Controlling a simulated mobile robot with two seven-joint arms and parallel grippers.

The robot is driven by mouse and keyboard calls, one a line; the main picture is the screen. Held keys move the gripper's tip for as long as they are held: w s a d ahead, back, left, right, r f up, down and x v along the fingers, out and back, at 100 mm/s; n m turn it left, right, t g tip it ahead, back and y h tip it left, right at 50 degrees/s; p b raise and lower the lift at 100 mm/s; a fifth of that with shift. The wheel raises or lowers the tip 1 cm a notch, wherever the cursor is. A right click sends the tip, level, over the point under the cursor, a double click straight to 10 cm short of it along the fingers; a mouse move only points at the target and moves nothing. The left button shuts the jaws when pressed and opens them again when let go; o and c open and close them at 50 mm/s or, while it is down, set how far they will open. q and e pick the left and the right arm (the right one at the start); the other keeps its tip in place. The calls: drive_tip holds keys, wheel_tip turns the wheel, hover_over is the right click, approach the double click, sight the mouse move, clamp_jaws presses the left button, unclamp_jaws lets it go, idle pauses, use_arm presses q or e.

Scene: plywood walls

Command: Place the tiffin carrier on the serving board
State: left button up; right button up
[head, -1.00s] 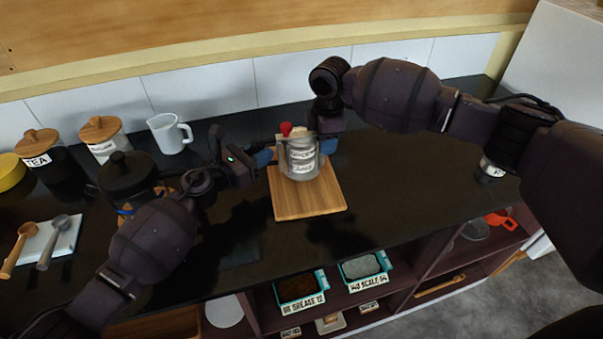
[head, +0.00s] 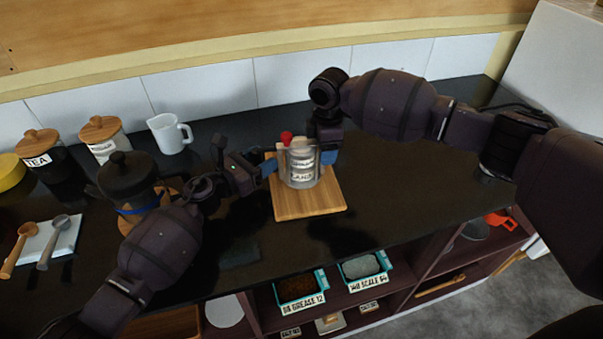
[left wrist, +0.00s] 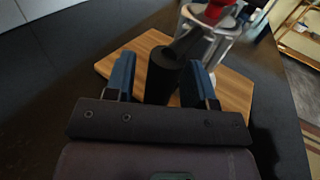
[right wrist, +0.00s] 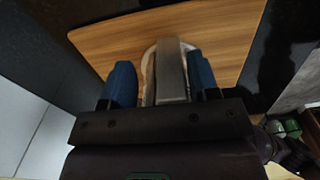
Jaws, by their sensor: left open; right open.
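My right gripper (head: 326,155) is open at the carrier's right side. In the right wrist view, a grey upright bar of the carrier (right wrist: 172,72) lies between the open fingers. Whether any finger touches is unclear.
A white mug (head: 170,135), a tea canister (head: 40,150), another lidded canister (head: 101,138) and a dark pot (head: 127,178) stand to the left. Spoons lie on a white mat (head: 48,245). Shelves below hold teal trays (head: 300,288). The dark counter is clear right of the board.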

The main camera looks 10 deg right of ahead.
use_arm(q)
drive_tip(key=v, duration=1.2)
use_arm(e)
wheel_tip(320, 180, up, 12)
idle(0.4)
drive_tip(key=shift+s, duration=0.1)
idle(0.4)
